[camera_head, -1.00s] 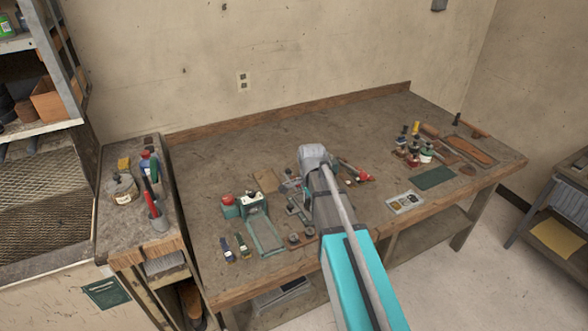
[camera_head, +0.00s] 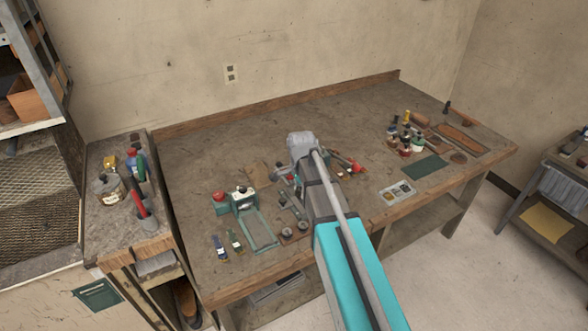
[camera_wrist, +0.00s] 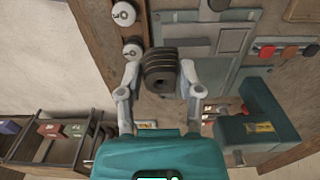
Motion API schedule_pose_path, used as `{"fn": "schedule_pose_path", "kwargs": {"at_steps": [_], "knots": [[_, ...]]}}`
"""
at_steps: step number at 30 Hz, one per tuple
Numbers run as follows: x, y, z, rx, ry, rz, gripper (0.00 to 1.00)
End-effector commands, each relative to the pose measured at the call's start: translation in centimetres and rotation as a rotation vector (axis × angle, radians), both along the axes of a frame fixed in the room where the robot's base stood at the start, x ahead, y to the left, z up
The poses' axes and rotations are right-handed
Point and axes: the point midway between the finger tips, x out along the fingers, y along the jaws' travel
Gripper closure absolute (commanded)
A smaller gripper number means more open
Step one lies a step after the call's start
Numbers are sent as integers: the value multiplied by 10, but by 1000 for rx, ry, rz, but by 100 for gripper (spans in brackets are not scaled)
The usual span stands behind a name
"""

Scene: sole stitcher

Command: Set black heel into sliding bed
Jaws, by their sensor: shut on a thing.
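The black heel (camera_wrist: 160,70) is a dark ribbed block. In the wrist view it sits between the two grey fingertips of my gripper (camera_wrist: 160,84), which is shut on it. The heel is close to a grey-green bed plate (camera_wrist: 228,40) with a rectangular outline; I cannot tell whether they touch. A teal machine body (camera_wrist: 246,124) stands to the right of my gripper. In the head view the teal machine (camera_head: 243,199) and its tray-like bed (camera_head: 262,233) are on the bench, left of my arm. The heel and fingertips are hidden there.
Two round spool-like parts (camera_head: 287,233) sit near the front edge of the bench (camera_head: 330,110). Small bottles (camera_head: 235,240) stand left of the bed. A parts tray (camera_head: 397,192) and a green mat (camera_head: 424,167) lie to the right. The back of the bench is clear.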

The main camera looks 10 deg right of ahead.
Motion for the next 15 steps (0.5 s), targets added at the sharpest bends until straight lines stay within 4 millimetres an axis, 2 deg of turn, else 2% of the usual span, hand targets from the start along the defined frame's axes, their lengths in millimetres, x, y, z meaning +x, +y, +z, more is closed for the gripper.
{"fn": "schedule_pose_path", "kwargs": {"at_steps": [15], "knots": [[97, 0, -13, 0, 1, 6, 95]]}}
